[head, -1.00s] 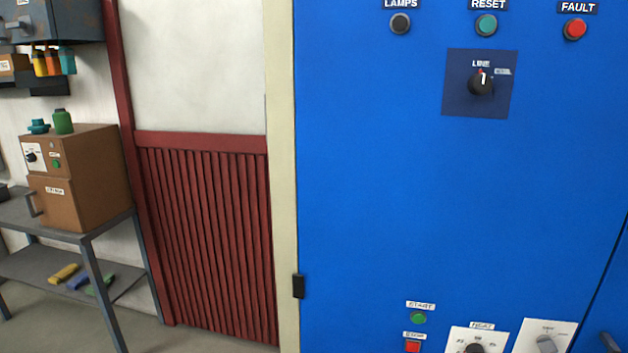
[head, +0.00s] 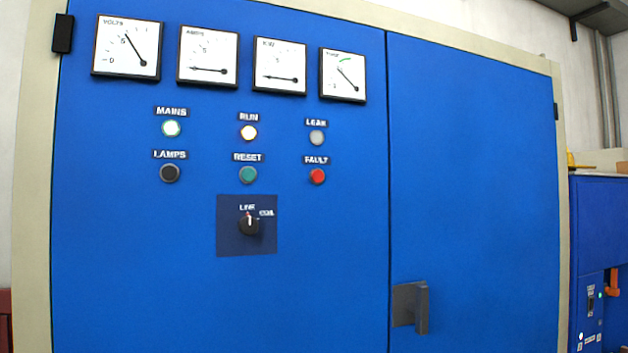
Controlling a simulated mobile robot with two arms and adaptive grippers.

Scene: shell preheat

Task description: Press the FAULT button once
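The FAULT button (head: 317,176) is a round red button on the blue cabinet door (head: 130,270), under a small dark label reading FAULT. It sits at the right end of a row with the teal RESET button (head: 248,175) and the black LAMPS button (head: 170,173). Nothing covers it. Neither of my grippers shows in the head view.
Above are the lit MAINS (head: 171,128) and RUN (head: 249,133) lamps and the grey LEAK lamp (head: 317,138), with several dial meters higher up. Below is a LINE/COIL rotary switch (head: 249,225). A dark door handle (head: 411,307) stands out at lower right.

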